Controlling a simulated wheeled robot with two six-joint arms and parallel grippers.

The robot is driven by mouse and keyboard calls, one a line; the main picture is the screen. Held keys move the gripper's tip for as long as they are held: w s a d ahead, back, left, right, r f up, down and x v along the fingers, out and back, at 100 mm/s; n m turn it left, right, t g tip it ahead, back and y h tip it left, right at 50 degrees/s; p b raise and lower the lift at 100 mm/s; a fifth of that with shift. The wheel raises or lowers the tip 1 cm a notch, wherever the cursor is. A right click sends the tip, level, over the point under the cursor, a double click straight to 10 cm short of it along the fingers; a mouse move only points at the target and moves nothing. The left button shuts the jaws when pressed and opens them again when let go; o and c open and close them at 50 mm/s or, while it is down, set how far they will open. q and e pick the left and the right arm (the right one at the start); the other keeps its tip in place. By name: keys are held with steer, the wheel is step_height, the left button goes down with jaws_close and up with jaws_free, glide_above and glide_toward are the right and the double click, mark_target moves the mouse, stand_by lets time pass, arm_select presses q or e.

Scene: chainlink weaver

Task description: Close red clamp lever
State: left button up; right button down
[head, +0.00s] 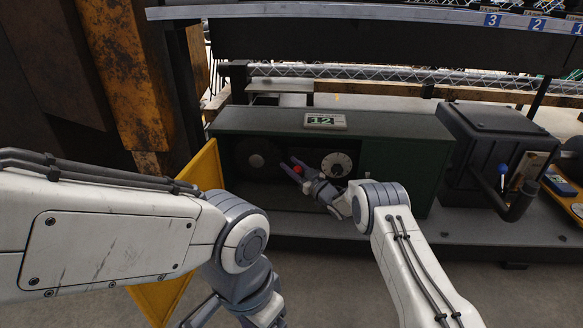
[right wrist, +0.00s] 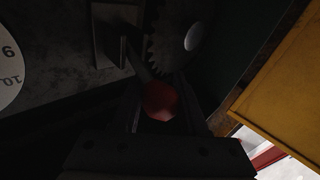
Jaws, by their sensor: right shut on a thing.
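The red ball knob of the clamp lever (head: 297,169) shows inside the open green cabinet (head: 405,170). In the right wrist view the red knob (right wrist: 160,101) sits between the fingers, with a dark lever arm running up from it toward a toothed gear (right wrist: 165,45). My right gripper (head: 299,172) reaches into the cabinet and is shut on the knob. My left gripper (head: 222,312) is low in front of the cabinet, near the bottom edge, partly cut off; its fingers are not clear.
A yellow door (head: 205,172) stands open at the cabinet's left. A white numbered dial (head: 336,165) is inside, right of the knob. A black box with a blue-knobbed lever (head: 502,169) stands at the right. A rusty post (head: 128,70) rises at the left.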

arm_select(q)
step_height(320, 180, down, 5)
steer(key=b, duration=0.4)
arm_select(e)
steer(key=f+n+y, duration=0.1)
steer(key=n+y, duration=0.1)
steer(key=s+f+n+y, duration=0.1)
steer(key=n, duration=0.1)
steer(key=shift+s+a+f+n+t+y, duration=0.1)
steer(key=shift+a+f+n+t+y, duration=0.05)
steer(key=shift+n+t+y, duration=0.25)
arm_select(q)
steer(key=shift+f, duration=0.1)
steer(key=shift+c, duration=0.3)
